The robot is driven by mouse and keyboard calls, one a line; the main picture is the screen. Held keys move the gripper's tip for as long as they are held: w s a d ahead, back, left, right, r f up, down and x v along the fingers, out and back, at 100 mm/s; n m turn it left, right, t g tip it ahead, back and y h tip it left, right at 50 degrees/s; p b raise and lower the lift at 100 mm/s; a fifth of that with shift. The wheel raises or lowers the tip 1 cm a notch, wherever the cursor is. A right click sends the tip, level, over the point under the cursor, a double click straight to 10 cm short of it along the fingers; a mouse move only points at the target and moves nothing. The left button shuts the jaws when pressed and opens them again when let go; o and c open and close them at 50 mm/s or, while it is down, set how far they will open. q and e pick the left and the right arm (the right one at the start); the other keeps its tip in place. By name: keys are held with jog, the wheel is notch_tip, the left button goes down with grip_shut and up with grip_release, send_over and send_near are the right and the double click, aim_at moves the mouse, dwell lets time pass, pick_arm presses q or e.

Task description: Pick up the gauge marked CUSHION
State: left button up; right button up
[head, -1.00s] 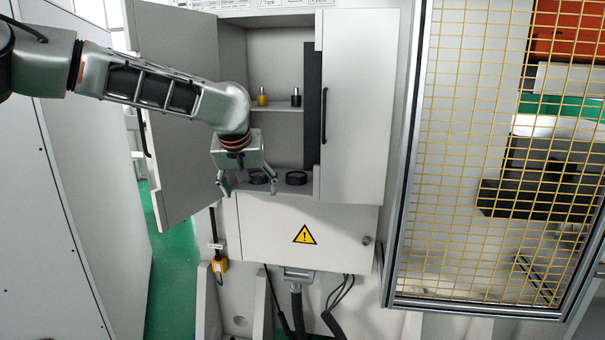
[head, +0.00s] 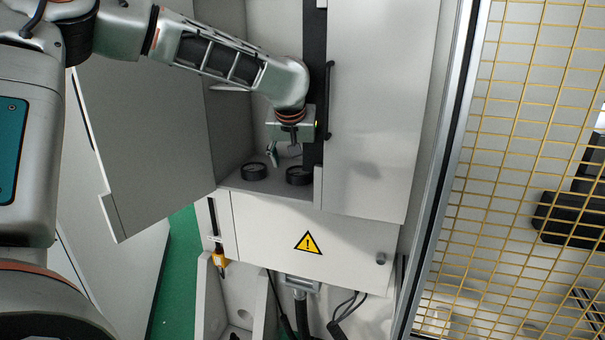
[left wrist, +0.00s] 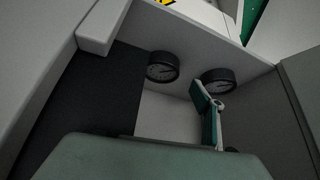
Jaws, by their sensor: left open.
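Two round black gauges stand on the cabinet's lower shelf: a left gauge (head: 254,171) and a right gauge (head: 299,175) in the head view. The left wrist view sees them from the opposite side, so the right gauge (left wrist: 162,67) is at its left and the left gauge (left wrist: 218,80) at its right. Their pale dials show there, but I cannot read which is marked CUSHION. My left gripper (head: 285,154) is open and empty, pointing down inside the cabinet just above the gauges. In the left wrist view one finger (left wrist: 211,115) partly overlaps the left gauge. My right gripper is not in view.
The open cabinet door (head: 150,140) stands at left and the other door panel (head: 375,110) at right, close to my gripper. A lower box with a yellow warning sign (head: 307,243) is below the shelf. A yellow mesh guard (head: 520,150) is farther right.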

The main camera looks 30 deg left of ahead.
aim_at(299, 172)
pick_arm(q)
jog(key=x, duration=0.5)
jog(key=shift+w+a+f+p, duration=0.2)
jog(key=shift+a+p, duration=0.05)
jog(key=shift+p, duration=0.15)
jog(key=c, duration=1.3)
